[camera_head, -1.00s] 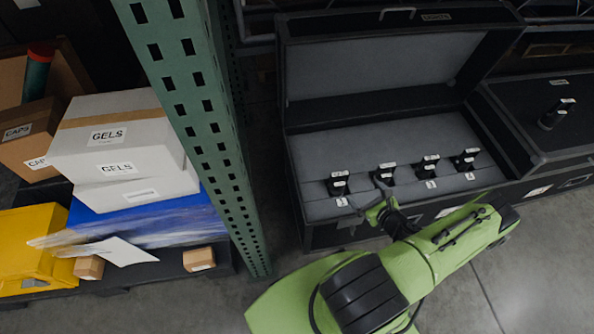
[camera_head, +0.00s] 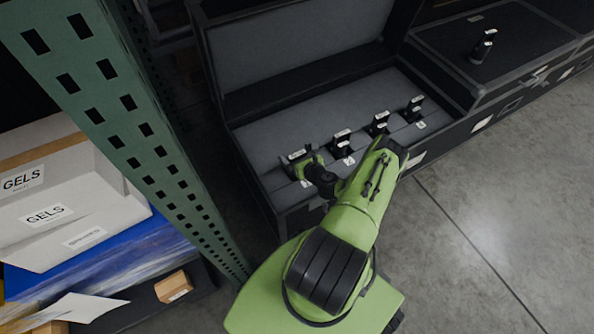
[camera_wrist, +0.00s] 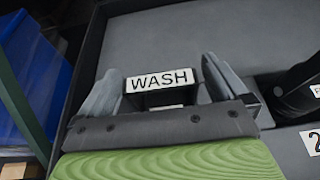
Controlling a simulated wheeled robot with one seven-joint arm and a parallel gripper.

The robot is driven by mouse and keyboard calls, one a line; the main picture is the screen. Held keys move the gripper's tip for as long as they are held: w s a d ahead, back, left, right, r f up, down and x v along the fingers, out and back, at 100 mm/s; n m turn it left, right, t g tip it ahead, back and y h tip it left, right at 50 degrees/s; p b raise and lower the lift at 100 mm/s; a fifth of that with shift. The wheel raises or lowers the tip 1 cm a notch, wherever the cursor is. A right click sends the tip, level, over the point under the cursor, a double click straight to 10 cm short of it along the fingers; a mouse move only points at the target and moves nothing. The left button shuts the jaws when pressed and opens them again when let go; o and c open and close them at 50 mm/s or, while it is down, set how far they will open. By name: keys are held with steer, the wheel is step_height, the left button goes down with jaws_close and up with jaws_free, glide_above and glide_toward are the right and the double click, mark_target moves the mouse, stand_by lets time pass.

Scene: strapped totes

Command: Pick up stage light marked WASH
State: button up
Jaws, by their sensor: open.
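The stage light marked WASH (camera_wrist: 160,80) shows in the wrist view, its label readable, between the two fingers of my gripper (camera_wrist: 158,92). The fingers stand to either side of it, and I cannot tell whether they touch it. Its lower part is hidden behind the gripper's front edge. In the head view the light (camera_head: 298,155) is the leftmost in a row inside the open black case (camera_head: 262,195). My gripper (camera_head: 300,167) is at that light, with my arm partly covering it.
Other lights (camera_head: 342,143) stand in a row to the right in the grey-lined case. A second, closed case (camera_head: 510,50) with one light on top is farther right. A green rack post (camera_head: 120,120) and GELS boxes (camera_head: 60,200) are at left. Open floor lies at right.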

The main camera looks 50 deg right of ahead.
steer(key=shift+x, duration=0.9)
steer(key=shift+s, duration=0.1)
jaws_close()
